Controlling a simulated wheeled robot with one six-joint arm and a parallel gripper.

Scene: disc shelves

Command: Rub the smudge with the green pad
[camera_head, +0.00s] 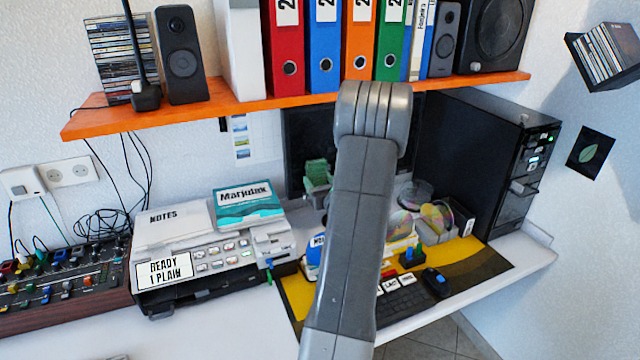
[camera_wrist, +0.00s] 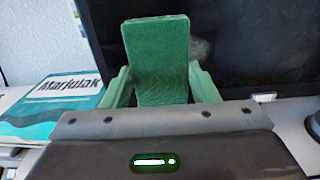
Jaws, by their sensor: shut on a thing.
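The green pad (camera_wrist: 157,62) is held upright between the two fingers of my gripper (camera_wrist: 160,88), which is shut on it. In the head view the pad (camera_head: 317,170) shows just left of my arm, in front of the dark screen. A faint grey smudge (camera_wrist: 201,48) shows on the dark screen (camera_wrist: 260,50), right beside the pad's upper right edge in the wrist view. The pad may cover part of it. I cannot tell whether the pad touches the screen. In the head view my arm hides much of the screen, and I cannot make out the smudge there.
An orange shelf (camera_head: 200,115) with binders and speakers hangs above the screen. A black computer tower (camera_head: 480,150) stands on the right. A printer (camera_head: 215,255) with a teal Marjulak box (camera_head: 248,203) is on the left. Discs (camera_head: 437,215) and a keyboard (camera_head: 405,302) lie in front.

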